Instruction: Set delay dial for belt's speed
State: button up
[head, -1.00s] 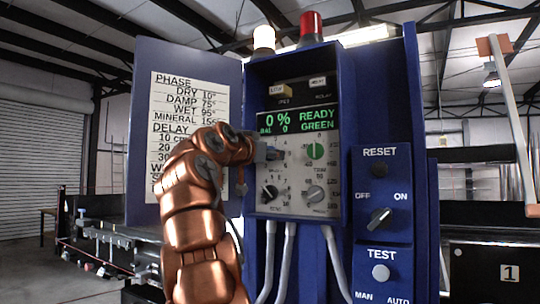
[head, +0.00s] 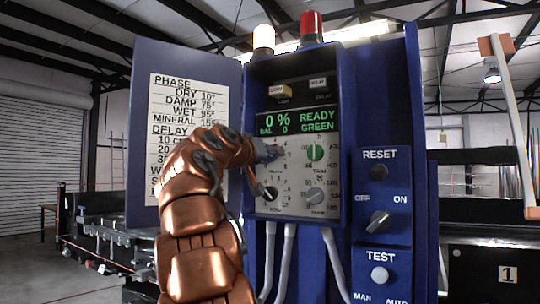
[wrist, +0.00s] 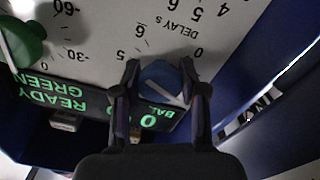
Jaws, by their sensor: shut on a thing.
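The delay dial's blue knob (wrist: 163,80) sits between my fingertips in the wrist view, where the panel appears upside down. A white pointer line crosses it at a slant. "DELAY s" and numbers such as 5, 6 and 0 are printed around it. My gripper (wrist: 163,88) is shut on this knob. In the head view my gripper (head: 270,152) reaches the panel's upper left and hides most of the knob. The instruction chart (head: 187,110) on the open door lists phase and delay values. My arm covers its lower part, including most delay lines.
The display (head: 297,121) reads 0 %, BAL 0, READY GREEN. A green trim knob (head: 315,153) is to the right. A black dial (head: 270,192) and a grey dial (head: 314,195) are below. A conveyor (head: 105,240) runs left of the blue cabinet.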

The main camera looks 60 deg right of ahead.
dwell(0.3)
jog(key=o, duration=1.1)
jog(key=shift+o, duration=0.2)
jog(key=shift+a, duration=0.1)
jog(key=a, duration=1.1)
jog(key=shift+s+a, duration=0.25)
jog(key=shift+a, duration=0.15)
jog(key=a+f+n+t+y, duration=0.15)
jog(key=a+f+y, duration=0.3)
jog(key=f, duration=0.75)
jog(key=a+f+n+y, duration=0.3)
jog(key=a+f, duration=0.2)
jog(key=f, duration=0.7)
jog(key=a+f+n+y, duration=0.3)
jog(key=a+f, duration=0.1)
jog(key=f, duration=0.8)
jog(key=s+a+f+n+g+y, duration=0.2)
jog(key=s+a+f+y, duration=0.1)
jog(key=s+a+f, duration=0.6)
jog(key=s+a+f+n+g+y, duration=0.2)
jog(key=s+a+f+n+y, duration=0.1)
jog(key=s+a+f, duration=0.7)
jog(key=a+f+y, duration=0.1)
jog(key=a+f, duration=0.2)
jog(key=a, duration=0.1)
jog(key=shift+a, duration=0.2)
